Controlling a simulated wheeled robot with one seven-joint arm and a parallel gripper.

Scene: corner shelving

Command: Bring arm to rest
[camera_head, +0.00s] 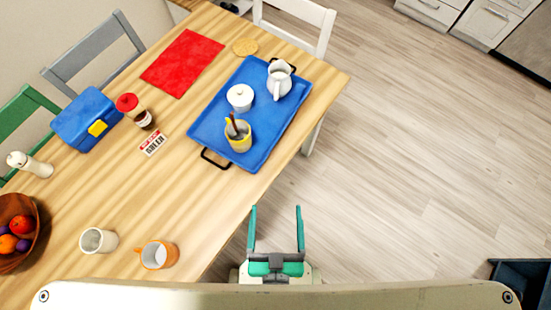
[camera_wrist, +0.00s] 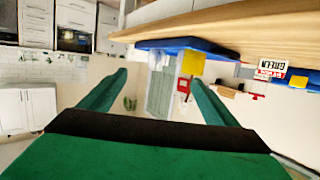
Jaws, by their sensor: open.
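My gripper (camera_head: 275,230) is open and empty, its two green fingers spread apart. In the head view it is at the lower middle, just off the right edge of the wooden table (camera_head: 95,195). In the wrist view the fingers (camera_wrist: 160,95) show with nothing between them. The wrist picture looks upside down, with the table edge (camera_wrist: 225,30) along the top right and the room behind.
An orange mug (camera_head: 158,254) and a white cup (camera_head: 98,240) stand near the table's edge. Open floor (camera_head: 420,170) lies right.

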